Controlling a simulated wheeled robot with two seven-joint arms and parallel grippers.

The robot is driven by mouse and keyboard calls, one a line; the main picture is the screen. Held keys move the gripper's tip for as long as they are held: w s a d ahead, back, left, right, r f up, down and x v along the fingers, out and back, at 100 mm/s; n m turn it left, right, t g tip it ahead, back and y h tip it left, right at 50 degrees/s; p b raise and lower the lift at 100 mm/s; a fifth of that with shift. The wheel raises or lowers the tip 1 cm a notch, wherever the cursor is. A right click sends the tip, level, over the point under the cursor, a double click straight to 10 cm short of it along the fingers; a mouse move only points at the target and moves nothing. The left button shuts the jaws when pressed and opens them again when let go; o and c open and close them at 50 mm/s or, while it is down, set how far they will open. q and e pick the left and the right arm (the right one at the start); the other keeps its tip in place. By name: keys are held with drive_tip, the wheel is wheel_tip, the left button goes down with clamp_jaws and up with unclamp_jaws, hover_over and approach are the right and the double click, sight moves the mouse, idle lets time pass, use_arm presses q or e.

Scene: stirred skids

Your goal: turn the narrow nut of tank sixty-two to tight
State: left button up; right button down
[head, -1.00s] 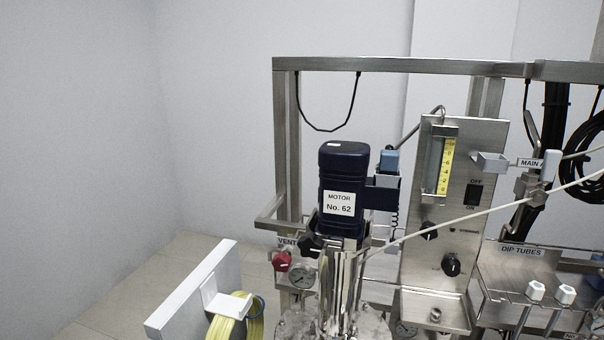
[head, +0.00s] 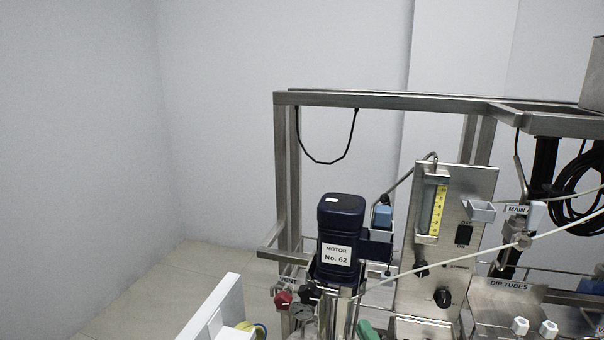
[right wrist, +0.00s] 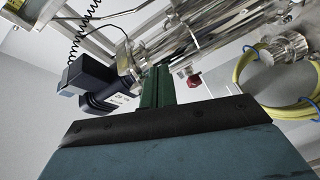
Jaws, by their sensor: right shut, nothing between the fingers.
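The dark blue motor (head: 340,222) labelled No. 62 stands on a steel column (head: 337,318) in the head view. The motor also shows tilted at the left of the right wrist view (right wrist: 92,74). The tank lid below it is cut off by the head view's lower edge. I cannot make out the narrow nut in either view. My right gripper's green fingers (right wrist: 157,88) are shut and empty, pointing toward the steel column. A green part of this gripper (head: 366,331) shows at the bottom of the head view, right of the column.
A red knob (head: 283,298) is left of the column. A steel control panel (head: 447,240) with a yellow scale is on the right. A pale line runs across to the right. Yellow hose (right wrist: 268,78) hangs at the right of the wrist view. Bare floor is at left.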

drive_tip(key=s+a+r+n+y, duration=0.2)
drive_tip(key=a+r+n+y, duration=0.9)
drive_tip(key=n, duration=0.4)
drive_tip(key=s+a+n+g+y, duration=0.5)
drive_tip(key=a+n+g, duration=0.4)
drive_tip(key=n, duration=0.6)
wheel_tip(320, 180, down, 8)
drive_tip(key=s+a+n+g+h, duration=0.1)
drive_tip(key=s+n+g+h, duration=0.15)
drive_tip(key=n+g, duration=0.8)
drive_tip(key=w+d+f+n+h, duration=0.2)
drive_tip(key=d+f+n+h, duration=0.3)
drive_tip(key=f+n+h, duration=0.4)
drive_tip(key=w+d+f+n+t+h, duration=0.1)
drive_tip(key=w+d+f+h, duration=0.25)
drive_tip(key=d, duration=0.45)
drive_tip(key=w+d+f+n+t+h, duration=0.15)
drive_tip(key=w+d+h, duration=0.25)
drive_tip(key=d, duration=0.5)
wheel_tip(320, 180, down, 6)
drive_tip(key=b, duration=0.4)
drive_tip(key=shift+s+a+f, duration=0.1)
drive_tip(key=shift+a+f, duration=0.05)
drive_tip(key=shift+f, duration=0.05)
drive_tip(key=shift+f+b, duration=0.35)
drive_tip(key=shift+b, duration=0.15)
